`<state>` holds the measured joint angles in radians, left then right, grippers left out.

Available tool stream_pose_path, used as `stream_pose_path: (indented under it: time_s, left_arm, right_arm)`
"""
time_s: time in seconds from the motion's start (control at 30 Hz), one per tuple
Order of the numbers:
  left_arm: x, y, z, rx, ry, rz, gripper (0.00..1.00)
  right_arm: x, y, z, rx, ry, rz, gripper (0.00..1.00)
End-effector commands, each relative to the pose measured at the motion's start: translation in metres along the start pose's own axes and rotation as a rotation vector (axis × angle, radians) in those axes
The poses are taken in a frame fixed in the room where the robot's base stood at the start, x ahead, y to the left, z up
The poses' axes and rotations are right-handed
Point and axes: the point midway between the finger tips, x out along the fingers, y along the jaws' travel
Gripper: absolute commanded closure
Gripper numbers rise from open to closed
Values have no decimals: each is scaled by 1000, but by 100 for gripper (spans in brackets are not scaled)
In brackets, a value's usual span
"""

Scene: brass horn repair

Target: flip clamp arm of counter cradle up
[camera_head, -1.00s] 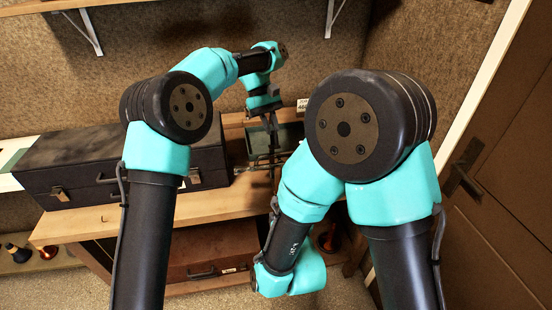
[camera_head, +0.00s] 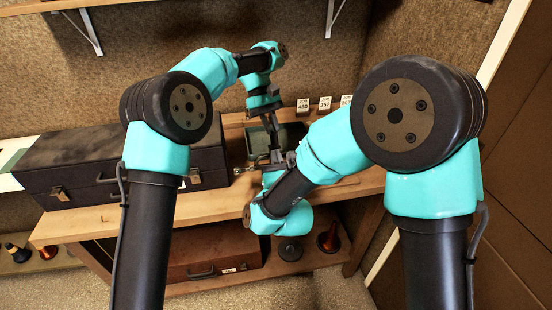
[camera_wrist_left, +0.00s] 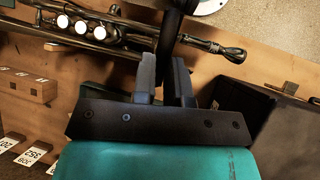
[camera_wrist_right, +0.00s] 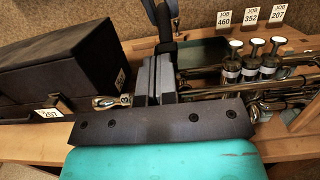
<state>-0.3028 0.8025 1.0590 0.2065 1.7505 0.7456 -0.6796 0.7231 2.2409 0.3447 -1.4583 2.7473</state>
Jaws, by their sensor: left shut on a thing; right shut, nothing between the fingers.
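The counter cradle (camera_head: 262,141) shows as a dark green bed on the workbench, mostly hidden by my grippers; its green surface also shows in the right wrist view (camera_wrist_right: 203,54). My left gripper (camera_head: 270,121) is above it, shut on an upright dark bar (camera_wrist_left: 172,25). The bar also stands behind my right fingers in the right wrist view (camera_wrist_right: 165,28). It looks like the clamp arm, but its hinge is hidden. My right gripper (camera_head: 279,156) is at the cradle's near side, shut and empty, with its fingers (camera_wrist_right: 156,78) close to the bar's lower part.
A brass horn with several valves (camera_wrist_right: 254,68) lies across the bench, its mouthpiece end (camera_wrist_right: 112,102) beside my right fingers. A black case (camera_head: 120,165) stands left. Job tags (camera_head: 325,103) stand behind.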

Motion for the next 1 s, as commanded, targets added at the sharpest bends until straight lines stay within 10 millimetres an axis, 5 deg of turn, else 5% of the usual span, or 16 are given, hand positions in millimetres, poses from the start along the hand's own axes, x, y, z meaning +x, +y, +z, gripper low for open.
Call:
stream_pose_path:
  time_s: [0.67,0.7,1.0]
  left_arm:
    - [2,0,0,1,-6,-5,100]
    - [2,0,0,1,-7,-5,83]
    - [1,0,0,0,-2,-2,61]
  right_arm:
    - [12,0,14,2,-9,-2,100]
    - [12,-1,15,2,-10,-2,100]
    - [11,0,13,1,-4,-1,100]
